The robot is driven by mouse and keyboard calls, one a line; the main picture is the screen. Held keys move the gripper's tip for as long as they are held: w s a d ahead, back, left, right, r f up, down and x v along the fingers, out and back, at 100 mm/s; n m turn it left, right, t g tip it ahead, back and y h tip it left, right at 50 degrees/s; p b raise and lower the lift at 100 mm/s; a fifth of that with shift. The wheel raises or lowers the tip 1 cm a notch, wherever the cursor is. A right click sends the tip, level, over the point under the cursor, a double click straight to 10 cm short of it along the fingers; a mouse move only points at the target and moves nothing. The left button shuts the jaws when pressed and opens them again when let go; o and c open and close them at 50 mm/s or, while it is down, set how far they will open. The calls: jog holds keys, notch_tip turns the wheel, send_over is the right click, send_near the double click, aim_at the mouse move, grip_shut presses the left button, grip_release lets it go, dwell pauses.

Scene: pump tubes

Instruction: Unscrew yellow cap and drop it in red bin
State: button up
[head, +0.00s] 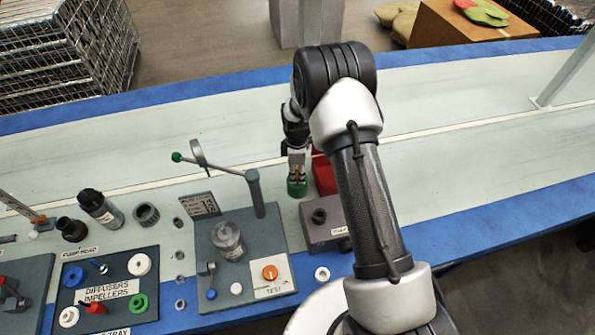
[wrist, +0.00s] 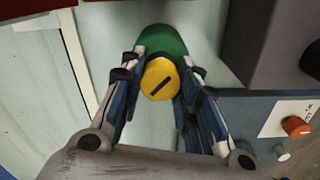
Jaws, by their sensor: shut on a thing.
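The yellow cap (wrist: 161,79) has a dark slot across its face and sits against a green part (wrist: 163,42) in the wrist view. My gripper (wrist: 161,68) is shut on the yellow cap, one finger on each side. In the head view my gripper (head: 298,166) points down, with the green part (head: 297,188) just below it at the table. I cannot tell whether the cap is still threaded on. The red bin (head: 323,176) stands just right of the gripper, partly hidden by my arm.
A grey box with a dark knob (head: 325,218) stands in front of the red bin. A test stand with a lever (head: 254,190) and an orange knob (head: 270,272) is to the left. A tray of diffusers and impellers (head: 107,291) lies farther left. The table behind is clear.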

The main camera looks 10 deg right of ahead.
jog(key=n, duration=0.3)
jog(key=n, duration=0.3)
jog(key=shift+n, duration=0.3)
jog(key=o, duration=0.9)
jog(key=shift+o, duration=0.2)
